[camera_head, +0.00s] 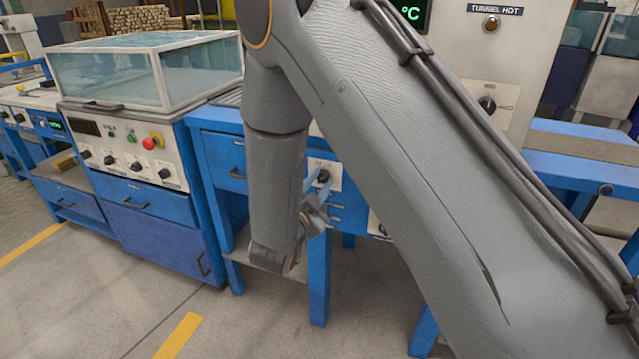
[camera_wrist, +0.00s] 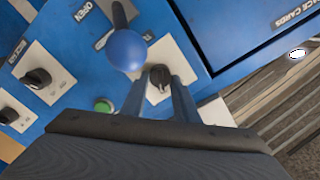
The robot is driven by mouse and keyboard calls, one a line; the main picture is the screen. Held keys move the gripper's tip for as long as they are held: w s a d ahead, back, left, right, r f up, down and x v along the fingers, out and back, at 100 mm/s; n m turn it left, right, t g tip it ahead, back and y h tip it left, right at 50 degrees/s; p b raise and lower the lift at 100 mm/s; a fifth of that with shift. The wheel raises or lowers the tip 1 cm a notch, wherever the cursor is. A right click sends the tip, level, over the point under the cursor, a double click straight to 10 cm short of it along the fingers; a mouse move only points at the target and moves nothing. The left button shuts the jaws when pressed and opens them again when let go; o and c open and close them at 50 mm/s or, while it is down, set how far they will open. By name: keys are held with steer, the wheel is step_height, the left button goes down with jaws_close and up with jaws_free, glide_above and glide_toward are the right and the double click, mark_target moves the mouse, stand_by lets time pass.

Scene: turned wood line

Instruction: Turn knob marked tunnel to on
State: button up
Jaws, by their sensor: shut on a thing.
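My gripper (camera_head: 318,192) reaches down to the front of the blue bench, its lower part beside a black knob (camera_head: 323,176) on a white plate. In the wrist view the two blue-grey fingers of my gripper (camera_wrist: 158,92) stand on either side of the black knob (camera_wrist: 159,77) and are closed on it. The plate's lettering is too small or hidden to read, so I cannot tell its marking or setting. My arm hides part of the panel around it.
A blue ball-ended lever (camera_wrist: 126,50) and a green button (camera_wrist: 103,105) sit close by. Other black knobs (camera_wrist: 37,78) are to the left. A grey panel with a "TUNNEL HOT" lamp (camera_head: 491,24) and another knob (camera_head: 487,104) stands at the right.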

steer(key=o, duration=1.1)
steer(key=shift+c, duration=0.2)
steer(key=v, duration=0.8)
steer(key=shift+w+r, duration=0.1)
steer(key=shift+w, duration=0.05)
